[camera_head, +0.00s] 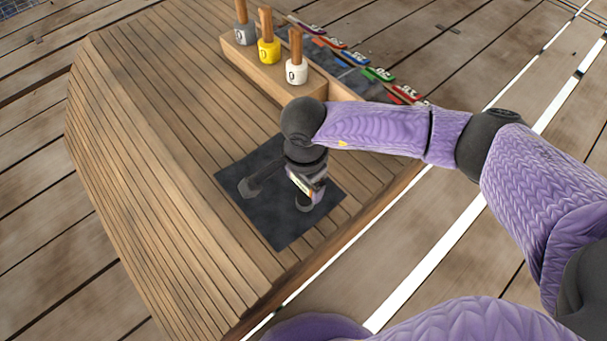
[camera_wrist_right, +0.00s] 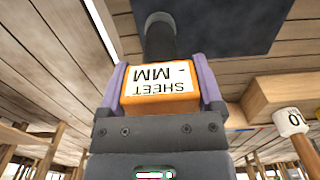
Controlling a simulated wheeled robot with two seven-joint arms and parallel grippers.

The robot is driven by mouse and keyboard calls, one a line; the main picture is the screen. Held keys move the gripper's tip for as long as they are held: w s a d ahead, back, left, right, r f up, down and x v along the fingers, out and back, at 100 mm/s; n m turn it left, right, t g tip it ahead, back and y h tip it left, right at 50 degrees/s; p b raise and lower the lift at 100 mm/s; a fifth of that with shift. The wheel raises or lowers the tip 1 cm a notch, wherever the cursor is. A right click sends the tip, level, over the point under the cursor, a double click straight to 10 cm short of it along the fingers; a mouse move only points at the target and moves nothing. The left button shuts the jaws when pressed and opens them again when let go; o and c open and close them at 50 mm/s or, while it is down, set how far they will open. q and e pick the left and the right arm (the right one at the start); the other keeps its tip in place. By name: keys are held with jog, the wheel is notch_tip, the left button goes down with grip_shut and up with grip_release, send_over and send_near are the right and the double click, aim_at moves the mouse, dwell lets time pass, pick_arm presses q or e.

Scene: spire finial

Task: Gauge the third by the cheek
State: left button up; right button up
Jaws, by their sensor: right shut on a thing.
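My right gripper (camera_head: 308,187) is above the dark square mat (camera_head: 285,232) on the slatted wooden top. In the head view a dark grey piece (camera_head: 250,188) is at the mat's left, and another (camera_head: 304,203) is partly hidden below the gripper. My left gripper is not in view.
A wooden rack (camera_head: 258,72) holds grey (camera_head: 244,35), yellow (camera_head: 268,50) and white (camera_head: 297,72) cups with wooden handles. The white cup also shows in the wrist view (camera_wrist_right: 290,122). Several coloured numbered tags (camera_head: 378,74) lie behind the rack. The top's left side is clear.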

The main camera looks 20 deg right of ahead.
pick_arm(q)
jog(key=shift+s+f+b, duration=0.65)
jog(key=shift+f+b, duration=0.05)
jog(key=shift+b, duration=0.35)
pick_arm(e)
jog(key=shift+f, duration=1.6)
jog(key=shift+f, duration=0.1)
notch_tip(320, 180, up, 5)
jog(key=p, duration=0.4)
jog(key=shift+r, duration=0.2)
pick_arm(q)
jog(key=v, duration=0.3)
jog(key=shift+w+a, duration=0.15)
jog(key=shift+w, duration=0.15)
pick_arm(e)
jog(key=shift+f, duration=0.15)
jog(key=shift+f, duration=0.15)
